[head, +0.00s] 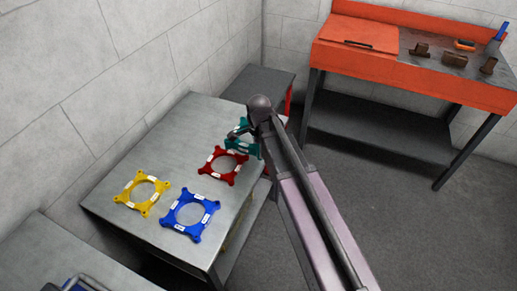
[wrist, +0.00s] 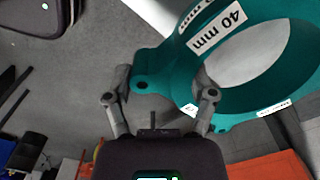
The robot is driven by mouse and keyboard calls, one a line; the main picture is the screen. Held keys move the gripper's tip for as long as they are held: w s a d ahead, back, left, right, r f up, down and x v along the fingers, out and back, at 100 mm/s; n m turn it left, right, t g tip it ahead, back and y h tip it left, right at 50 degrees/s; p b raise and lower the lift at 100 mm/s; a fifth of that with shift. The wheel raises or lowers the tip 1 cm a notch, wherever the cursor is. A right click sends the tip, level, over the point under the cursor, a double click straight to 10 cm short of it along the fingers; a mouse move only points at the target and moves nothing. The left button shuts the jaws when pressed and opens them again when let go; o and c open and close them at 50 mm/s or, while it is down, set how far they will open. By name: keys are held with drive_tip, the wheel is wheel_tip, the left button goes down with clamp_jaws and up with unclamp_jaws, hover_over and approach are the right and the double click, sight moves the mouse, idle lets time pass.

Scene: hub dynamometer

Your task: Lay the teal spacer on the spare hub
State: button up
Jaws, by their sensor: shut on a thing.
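The teal spacer is a flat ring with lugs and white labels, one reading "40 mm" in the wrist view (wrist: 172,72). My gripper (wrist: 165,88) is shut on one of its lugs, with a finger on either side. In the head view the teal spacer (head: 241,141) shows at the far right corner of the grey table, partly hidden by my arm. Whether it touches the table there I cannot tell. I cannot make out the spare hub in either view.
A red spacer (head: 223,165), a blue spacer (head: 190,216) and a yellow spacer (head: 141,193) lie on the grey table (head: 115,190). An orange workbench (head: 370,62) with small items stands at the back right. Open floor (head: 400,215) lies to the right.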

drive_tip(key=shift+r+p, duration=0.8)
drive_tip(key=shift+r, duration=0.25)
wheel_tip(320, 180, up, 8)
drive_tip(key=p, duration=0.8)
drive_tip(key=shift+f, duration=0.1)
wheel_tip(320, 180, up, 17)
drive_tip(key=p, duration=1.7)
